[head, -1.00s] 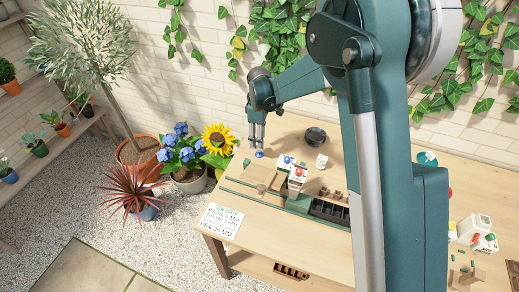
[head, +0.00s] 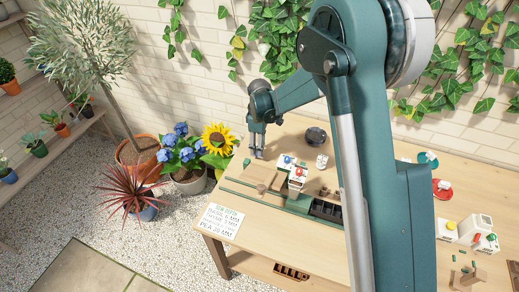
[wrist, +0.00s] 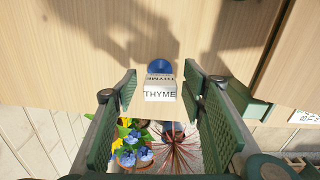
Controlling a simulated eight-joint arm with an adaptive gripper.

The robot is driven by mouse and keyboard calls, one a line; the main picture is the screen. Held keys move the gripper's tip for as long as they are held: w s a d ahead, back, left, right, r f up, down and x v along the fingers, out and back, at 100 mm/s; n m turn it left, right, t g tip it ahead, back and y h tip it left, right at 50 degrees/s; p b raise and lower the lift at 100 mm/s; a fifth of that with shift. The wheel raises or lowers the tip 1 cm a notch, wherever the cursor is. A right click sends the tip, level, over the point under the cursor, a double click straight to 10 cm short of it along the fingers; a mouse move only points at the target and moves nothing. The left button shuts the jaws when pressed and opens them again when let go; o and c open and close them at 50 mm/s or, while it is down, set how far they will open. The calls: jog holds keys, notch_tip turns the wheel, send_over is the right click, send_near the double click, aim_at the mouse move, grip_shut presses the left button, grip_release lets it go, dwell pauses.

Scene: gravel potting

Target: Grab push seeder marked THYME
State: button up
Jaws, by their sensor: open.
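The push seeder marked THYME (wrist: 160,94) has a white body with black lettering and a round blue top. In the wrist view it is between the tips of my gripper's (wrist: 160,88) two green fingers, with a gap on each side. My gripper is open and not closed on it. In the head view my gripper (head: 257,152) points down over the far left part of the wooden table, and I cannot make out the seeder there.
A wooden table (head: 222,232) bears a green-edged station and white seeders with a blue top (head: 289,159) and a red top (head: 298,172). A dark bowl (head: 316,136) and white cup (head: 322,161) stand behind. A sunflower (head: 217,140) and blue flowers (head: 182,152) rise beyond the left edge.

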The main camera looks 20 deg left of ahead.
jog(key=shift+c, duration=0.5)
jog(key=c, duration=0.9)
jog(key=shift+r, duration=0.15)
jog(key=shift+r+p, duration=0.4)
jog(key=shift+r, duration=4.45)
